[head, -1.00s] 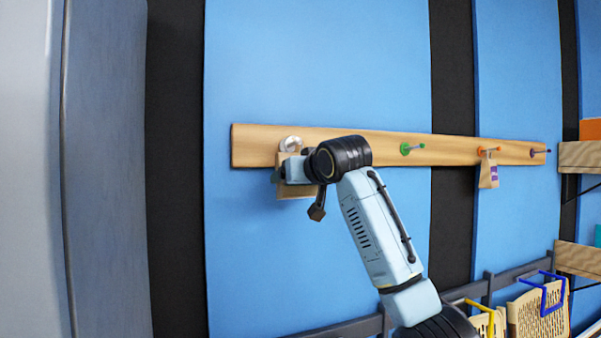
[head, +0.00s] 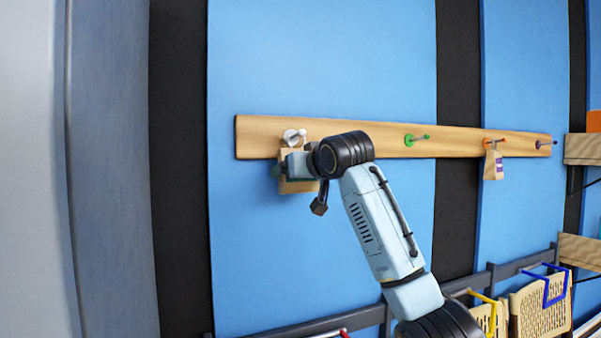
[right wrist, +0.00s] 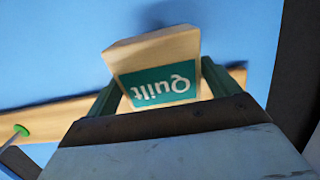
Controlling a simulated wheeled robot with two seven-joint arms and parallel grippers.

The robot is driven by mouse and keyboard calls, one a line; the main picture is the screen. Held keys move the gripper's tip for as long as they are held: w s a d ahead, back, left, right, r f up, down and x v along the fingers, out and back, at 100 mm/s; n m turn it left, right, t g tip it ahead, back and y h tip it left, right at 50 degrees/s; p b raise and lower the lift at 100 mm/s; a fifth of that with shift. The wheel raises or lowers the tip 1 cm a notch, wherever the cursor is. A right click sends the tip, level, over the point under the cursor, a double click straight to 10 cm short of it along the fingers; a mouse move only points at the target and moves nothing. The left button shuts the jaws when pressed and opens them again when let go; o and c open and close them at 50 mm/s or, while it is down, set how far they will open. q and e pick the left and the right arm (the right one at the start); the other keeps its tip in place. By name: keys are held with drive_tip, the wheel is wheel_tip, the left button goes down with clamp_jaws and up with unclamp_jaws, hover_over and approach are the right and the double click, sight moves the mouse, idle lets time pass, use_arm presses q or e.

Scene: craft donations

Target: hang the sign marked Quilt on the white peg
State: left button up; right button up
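The sign marked Quilt (right wrist: 157,86) is a light wooden block with a teal label; the lettering reads upside down in the right wrist view. In the head view the sign (head: 298,186) is just below the white peg (head: 293,135), partly covered by my right gripper. My right gripper (head: 285,170) comes in from the lower right. Its green fingers (right wrist: 162,88) press on the sign's two sides. The sign's top edge sits close under the peg; I cannot tell whether it is over the peg's shaft. My left gripper is not in view.
The wooden rail (head: 370,138) also bears a green peg (head: 416,139), an orange peg (head: 493,142) with a small tag (head: 493,165), and a purple peg (head: 545,144). Baskets (head: 540,305) hang from a dark rail at lower right.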

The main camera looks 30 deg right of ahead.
drive_tip(key=shift+o, duration=1)
drive_tip(key=shift+s, duration=0.1)
